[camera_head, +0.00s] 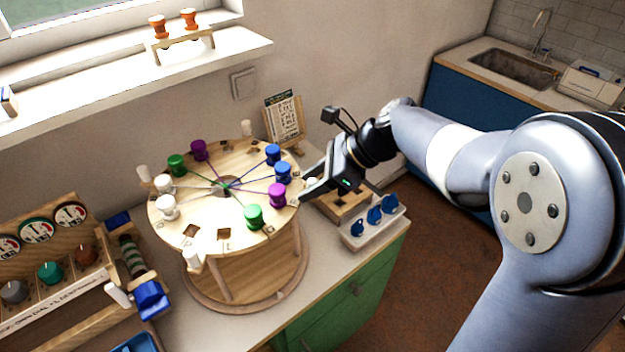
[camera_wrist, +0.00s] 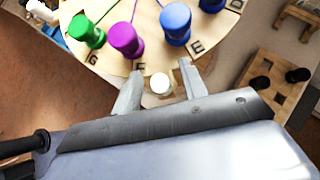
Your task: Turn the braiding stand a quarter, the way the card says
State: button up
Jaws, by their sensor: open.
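The braiding stand has a round wooden top (camera_head: 185,212) with green, purple, blue and white bobbins around its edge, threads meeting at a dark centre hole. White handle pegs stick out from its rim; one peg (camera_wrist: 160,83) lies between the fingers of my gripper (camera_wrist: 160,88), near the letter F. My gripper (camera_head: 308,190) is open at the stand's right edge. Whether the fingers touch the peg I cannot tell. The card (camera_head: 283,117) stands on a small wooden easel behind the stand; its print is too small to read.
A white block with blue knobs (camera_head: 374,219) and a wooden block (camera_head: 343,205) stand close right of the stand. A gauge panel (camera_head: 40,262) and a wooden frame with a striped roll (camera_head: 132,257) are at the left. A windowsill (camera_head: 120,80) overhangs behind.

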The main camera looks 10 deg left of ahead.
jog(key=shift+c, duration=0.3)
grip_shut()
dwell(0.3)
